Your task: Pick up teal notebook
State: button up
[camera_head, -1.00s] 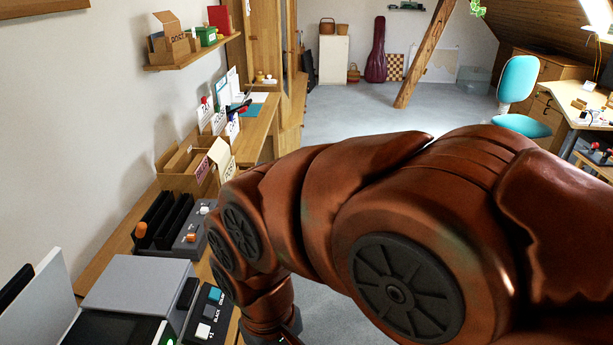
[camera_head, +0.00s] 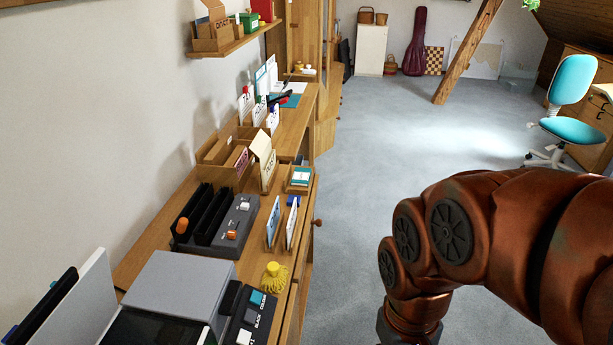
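A flat teal item (camera_head: 289,100) lies on the far part of the wooden desk along the left wall, partly hidden by pens and upright cards. It may be the teal notebook, but it is too small to be sure. A smaller teal-topped item (camera_head: 301,175) sits in a small wooden tray nearer to me, at the desk's right edge. My copper-coloured arm fills the lower right, over the floor and apart from the desk. My gripper is out of view below the bottom edge.
A grey machine (camera_head: 176,289), black slotted unit (camera_head: 233,222), yellow tasselled object (camera_head: 275,277) and upright cards crowd the near desk. A wooden shelf (camera_head: 236,40) hangs above it. A teal chair (camera_head: 571,80) and slanted timber (camera_head: 467,52) stand beyond open grey floor (camera_head: 400,130).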

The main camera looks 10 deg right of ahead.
aim_at(301, 176)
jog(key=k, duration=0.5)
jog(key=z, duration=0.9)
jog(key=i, duration=4.65)
jog(key=u, duration=4.25)
